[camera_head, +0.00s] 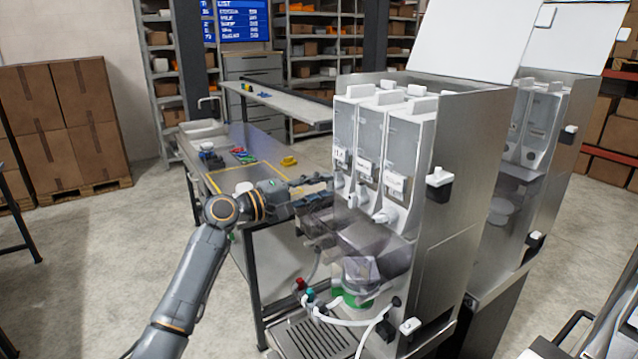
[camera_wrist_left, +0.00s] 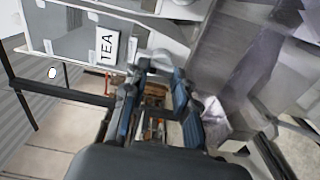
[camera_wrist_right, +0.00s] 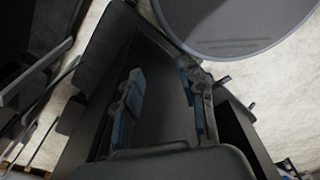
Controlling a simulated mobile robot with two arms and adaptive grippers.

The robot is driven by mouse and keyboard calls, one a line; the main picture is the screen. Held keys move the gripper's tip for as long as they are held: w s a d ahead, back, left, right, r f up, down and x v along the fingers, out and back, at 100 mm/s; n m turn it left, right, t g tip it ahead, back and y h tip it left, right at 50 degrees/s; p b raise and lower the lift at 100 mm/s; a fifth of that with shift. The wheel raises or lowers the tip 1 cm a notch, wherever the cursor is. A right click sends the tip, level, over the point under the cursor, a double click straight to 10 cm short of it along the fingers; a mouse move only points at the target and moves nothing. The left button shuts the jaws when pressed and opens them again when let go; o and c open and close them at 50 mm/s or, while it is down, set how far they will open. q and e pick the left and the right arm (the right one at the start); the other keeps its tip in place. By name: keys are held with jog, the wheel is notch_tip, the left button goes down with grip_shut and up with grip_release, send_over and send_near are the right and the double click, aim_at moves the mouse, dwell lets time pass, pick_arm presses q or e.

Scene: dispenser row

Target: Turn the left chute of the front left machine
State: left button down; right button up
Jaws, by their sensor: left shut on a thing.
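The front left machine (camera_head: 458,165) is a metal dispenser with three clear hoppers and white chutes below them. Its left chute (camera_head: 339,181) is small and white, partly hidden by my gripper. My left gripper (camera_head: 328,188) reaches it from the left and is shut on it. In the left wrist view the pale chute (camera_wrist_left: 156,58) sits between the fingertips, below a label reading TEA (camera_wrist_left: 108,47). The middle chute (camera_head: 353,199) and right chute (camera_head: 383,215) are free of the gripper. My right gripper (camera_wrist_right: 160,95) shows only in its wrist view, with its fingers wide apart and nothing between them.
A clear container (camera_head: 361,271) stands below the chutes, with white hoses and a drip grate (camera_head: 312,338) near it. A metal counter (camera_head: 225,150) with small coloured items stands behind my left arm. A second machine (camera_head: 525,190) stands to the right.

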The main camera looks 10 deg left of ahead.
dwell(0.3)
pick_arm(q)
jog(key=c, duration=1)
grip_release()
jog(key=shift+c, duration=0.2)
jog(key=shift+f, duration=0.1)
jog(key=shift+f, duration=0.15)
